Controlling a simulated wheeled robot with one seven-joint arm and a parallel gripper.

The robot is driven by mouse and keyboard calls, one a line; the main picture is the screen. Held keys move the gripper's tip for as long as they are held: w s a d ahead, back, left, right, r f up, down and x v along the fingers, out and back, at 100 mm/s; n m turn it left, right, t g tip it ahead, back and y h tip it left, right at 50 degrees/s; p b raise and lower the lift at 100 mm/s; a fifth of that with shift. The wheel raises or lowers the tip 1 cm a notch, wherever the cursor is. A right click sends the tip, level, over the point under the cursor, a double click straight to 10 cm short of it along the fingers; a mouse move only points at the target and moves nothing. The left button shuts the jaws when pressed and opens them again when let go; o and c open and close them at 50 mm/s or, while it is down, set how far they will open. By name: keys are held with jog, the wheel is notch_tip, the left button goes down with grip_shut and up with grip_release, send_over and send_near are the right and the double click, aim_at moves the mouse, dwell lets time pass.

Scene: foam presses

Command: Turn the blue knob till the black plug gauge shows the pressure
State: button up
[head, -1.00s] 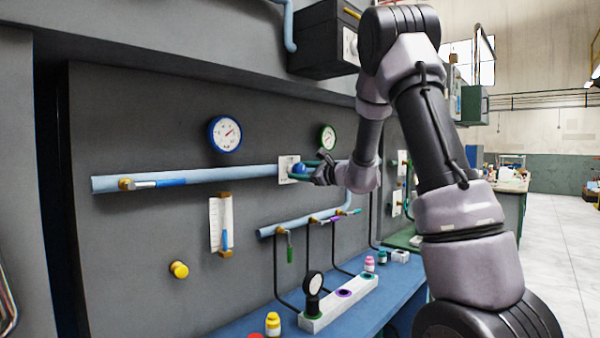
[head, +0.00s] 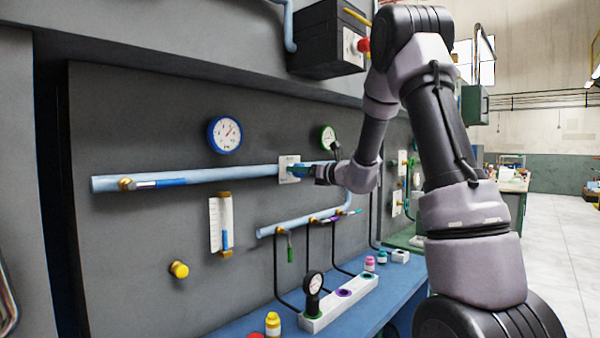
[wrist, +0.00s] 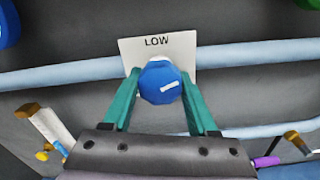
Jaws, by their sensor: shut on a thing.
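The blue knob (wrist: 160,83) sits on a white plate marked LOW (wrist: 187,50) on the light blue pipe. My gripper (wrist: 160,92) has its green fingers on the left and right sides of the knob and is shut on it. The knob's white mark is nearly level in the wrist view, tilted slightly up to the right. In the head view my gripper (head: 300,170) meets the white plate (head: 284,170) and mostly hides the knob. The black plug gauge (head: 313,283) stands upright in a white block (head: 340,308) on the blue bench. Its needle is too small to read.
A blue-rimmed gauge (head: 225,134) and a green-rimmed gauge (head: 328,137) hang on the grey panel. A yellow knob (head: 179,269) and a lever valve (head: 128,184) are to the left. A yellow bottle (head: 273,323) stands on the bench (head: 236,326).

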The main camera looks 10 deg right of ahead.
jog(key=shift+m, duration=2.1)
jog(key=o, duration=1.4)
jog(key=v, duration=1.1)
